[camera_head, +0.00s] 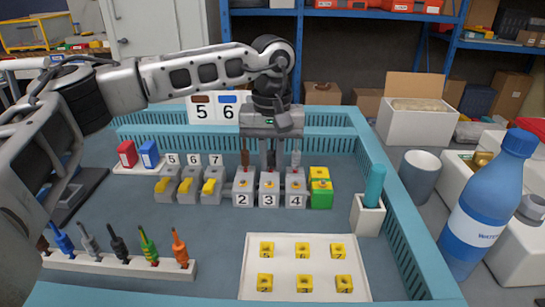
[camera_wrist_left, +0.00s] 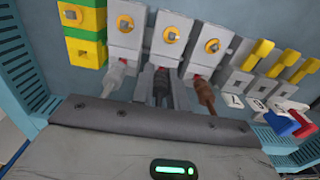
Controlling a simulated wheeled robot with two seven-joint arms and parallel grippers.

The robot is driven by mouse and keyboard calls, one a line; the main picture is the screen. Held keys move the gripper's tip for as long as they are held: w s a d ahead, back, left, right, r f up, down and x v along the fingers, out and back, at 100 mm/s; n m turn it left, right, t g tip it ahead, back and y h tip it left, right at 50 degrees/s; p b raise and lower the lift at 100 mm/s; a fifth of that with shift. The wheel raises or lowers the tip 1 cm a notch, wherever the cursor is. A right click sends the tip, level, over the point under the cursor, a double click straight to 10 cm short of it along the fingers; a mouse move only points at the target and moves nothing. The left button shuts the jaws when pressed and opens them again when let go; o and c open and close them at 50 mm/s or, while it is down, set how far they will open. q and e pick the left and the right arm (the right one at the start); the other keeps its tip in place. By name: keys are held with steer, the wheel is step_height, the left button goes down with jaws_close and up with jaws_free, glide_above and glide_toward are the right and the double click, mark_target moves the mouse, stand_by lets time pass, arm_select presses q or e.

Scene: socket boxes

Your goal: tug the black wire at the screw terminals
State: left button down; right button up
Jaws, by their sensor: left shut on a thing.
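Three grey screw terminals numbered 2, 3 and 4 (camera_head: 269,190) stand in a row at mid table. A brown wire (camera_head: 245,158) stands above terminal 2 and a grey wire (camera_head: 296,158) above terminal 4. My left gripper (camera_head: 269,165) is above terminal 3, shut on the black wire. In the left wrist view the black wire (camera_wrist_left: 161,78) sits between the fingers at the middle terminal (camera_wrist_left: 165,40). The grey wire (camera_wrist_left: 115,78) and brown wire (camera_wrist_left: 205,95) flank it. The fingers hide part of the black wire. My right gripper is out of view.
A yellow-green terminal (camera_head: 320,188) adjoins terminal 4. Grey blocks with yellow levers (camera_head: 190,185) stand at left. A bottle (camera_head: 487,205) is outside the tray.

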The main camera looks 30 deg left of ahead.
arm_select(q)
steer(key=shift+w+d+r, duration=0.1)
steer(key=shift+d+r, duration=0.1)
steer(key=shift+d, duration=0.1)
steer(key=c, duration=1.3)
jaws_free()
steer(key=shift+f, duration=0.1)
steer(key=o, duration=0.4)
steer(key=shift+a+f, duration=0.1)
steer(key=shift+a, duration=0.05)
step_height(320, 180, up, 8)
steer(key=p, duration=0.6)
steer(key=shift+f, duration=0.2)
